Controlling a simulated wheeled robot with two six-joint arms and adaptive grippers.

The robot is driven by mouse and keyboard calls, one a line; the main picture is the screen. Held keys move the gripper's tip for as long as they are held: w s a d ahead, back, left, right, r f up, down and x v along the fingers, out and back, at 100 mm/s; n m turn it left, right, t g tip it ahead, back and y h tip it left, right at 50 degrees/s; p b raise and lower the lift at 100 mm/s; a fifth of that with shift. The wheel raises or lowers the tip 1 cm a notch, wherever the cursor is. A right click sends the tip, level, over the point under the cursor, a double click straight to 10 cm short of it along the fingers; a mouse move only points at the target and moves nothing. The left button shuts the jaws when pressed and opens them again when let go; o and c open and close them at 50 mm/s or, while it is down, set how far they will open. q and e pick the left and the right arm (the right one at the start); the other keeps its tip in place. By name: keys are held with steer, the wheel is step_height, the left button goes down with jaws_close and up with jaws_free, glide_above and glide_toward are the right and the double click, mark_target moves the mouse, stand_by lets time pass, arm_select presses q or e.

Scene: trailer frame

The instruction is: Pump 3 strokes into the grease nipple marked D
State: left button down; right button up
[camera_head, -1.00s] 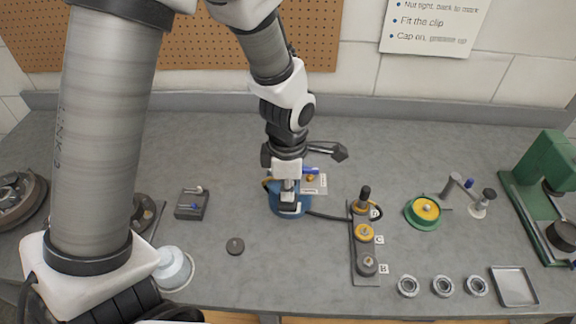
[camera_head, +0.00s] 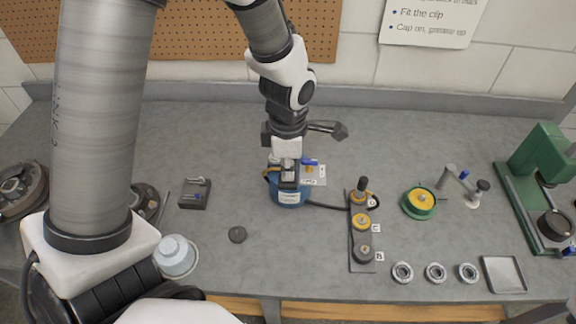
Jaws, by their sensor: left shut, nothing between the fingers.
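A blue grease pump (camera_head: 291,197) with a pale label stands mid-bench. My left gripper (camera_head: 288,181) is shut and empty, pointing down at the pump's top and hiding part of it. I cannot tell whether it touches. A black hose (camera_head: 327,206) runs from the pump to a dark strip (camera_head: 361,257) with a row of fittings. A dark upright coupler (camera_head: 361,185) stands on the strip's far fitting, whose mark I cannot read. The middle yellow fitting (camera_head: 361,222) is marked C, and the near grey one (camera_head: 363,252) B. My right gripper is not in view.
A green-rimmed yellow disc (camera_head: 420,201), several rings (camera_head: 402,272), a tray (camera_head: 503,274) and a green press (camera_head: 535,185) lie to the right. A dark block (camera_head: 195,193), a dark puck (camera_head: 237,234) and a pale capped container (camera_head: 175,254) lie left.

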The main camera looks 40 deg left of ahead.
mark_target(287, 188)
arm_select(q)
steer(key=shift+s+d+f+b, duration=0.15)
steer(key=shift+f+b, duration=0.15)
steer(key=shift+f, duration=0.25)
steer(key=shift+s+f+b, duration=0.15)
steer(key=shift+f+b, duration=0.1)
steer(key=shift+f, duration=0.25)
steer(key=shift+s+d+f+b, duration=0.15)
steer(key=shift+f+b, duration=0.65)
steer(key=shift+f, duration=0.4)
steer(key=shift+f, duration=0.1)
